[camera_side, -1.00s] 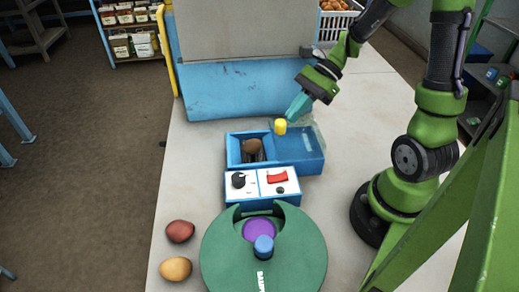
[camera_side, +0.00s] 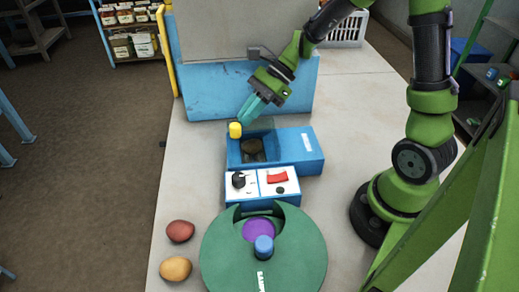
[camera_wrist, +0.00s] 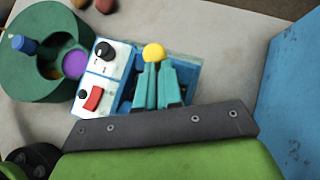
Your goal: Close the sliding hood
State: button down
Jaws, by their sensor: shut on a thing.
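The sliding hood (camera_side: 262,126) is a see-through cover on the blue box (camera_side: 302,146). It now lies over the box's left compartment, where a brown lump (camera_side: 252,147) shows through it. Its yellow knob (camera_side: 235,130) is at the box's far left corner. My gripper (camera_side: 244,120) is shut on the yellow knob, with its teal fingers slanting down from the upper right. In the wrist view the yellow knob (camera_wrist: 153,53) sits at the tips of the teal fingers (camera_wrist: 158,68), which hide part of the box.
A white control panel (camera_side: 263,183) with a black dial and red switch adjoins the box in front. A green round drum (camera_side: 300,255) with a blue knob stands nearer. Two potatoes (camera_side: 178,250) lie at left. A blue panel (camera_side: 205,92) stands behind the box.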

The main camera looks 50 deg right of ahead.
aim_at(265, 122)
jog(key=d, duration=0.1)
jog(key=s+d, duration=0.1)
jog(key=d, duration=0.2)
jog(key=shift+s+d+r, duration=0.2)
jog(key=shift+s+r, duration=0.1)
jog(key=s+d+r+n+h, duration=0.2)
jog(key=s+d+r+n, duration=0.15)
jog(key=d, duration=0.35)
jog(key=s+a+r+n+t+h, duration=0.4)
jog(key=s+a+r+n, duration=0.4)
jog(key=a+n, duration=0.3)
jog(key=n, duration=0.3)
jog(key=shift+s+r+h, duration=0.15)
jog(key=shift+s+h, duration=0.15)
jog(key=shift+h, duration=0.1)
